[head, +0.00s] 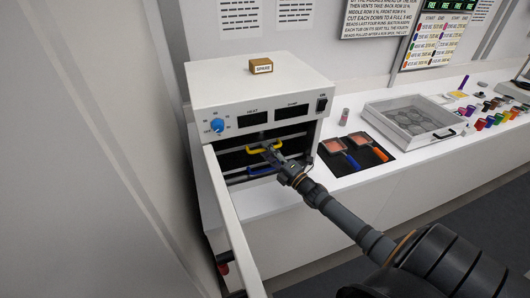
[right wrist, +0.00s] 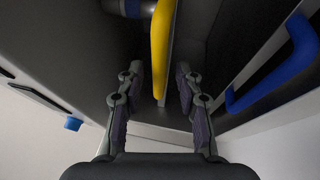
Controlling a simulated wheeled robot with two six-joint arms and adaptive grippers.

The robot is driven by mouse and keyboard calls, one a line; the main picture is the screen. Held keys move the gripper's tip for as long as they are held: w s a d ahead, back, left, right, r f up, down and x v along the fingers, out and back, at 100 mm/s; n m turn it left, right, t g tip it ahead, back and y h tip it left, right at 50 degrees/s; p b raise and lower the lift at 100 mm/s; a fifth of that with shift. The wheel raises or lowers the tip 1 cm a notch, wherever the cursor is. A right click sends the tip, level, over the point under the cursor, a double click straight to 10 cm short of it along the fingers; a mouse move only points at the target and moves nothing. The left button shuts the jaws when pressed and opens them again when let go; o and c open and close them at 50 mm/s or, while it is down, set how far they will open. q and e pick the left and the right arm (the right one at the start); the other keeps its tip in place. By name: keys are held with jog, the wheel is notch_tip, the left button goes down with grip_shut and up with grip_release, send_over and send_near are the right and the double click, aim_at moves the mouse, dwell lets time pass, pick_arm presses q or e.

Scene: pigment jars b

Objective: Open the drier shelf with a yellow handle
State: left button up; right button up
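The white drier (head: 262,88) stands on the counter with its front open. Inside are an upper shelf with a yellow handle (head: 252,150) and a lower shelf with a blue handle (head: 262,171). My right gripper (head: 272,153) reaches to the yellow handle. In the right wrist view my right gripper (right wrist: 157,78) is open, and the yellow handle (right wrist: 159,50) lies between its fingertips with gaps on both sides. The blue handle (right wrist: 280,72) is off to the right there. I cannot tell how deep the handle sits between the fingers. My left gripper is not in view.
The drier's white door (head: 235,222) stands open at the left, toward me. A wooden SPARE block (head: 261,66) sits on top. A blue knob (head: 217,125) is on the front. Right of the drier are a dark mat with framed screens (head: 340,153) and a tray (head: 447,133).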

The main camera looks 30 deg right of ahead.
jog(key=shift+x, duration=0.8)
grip_shut()
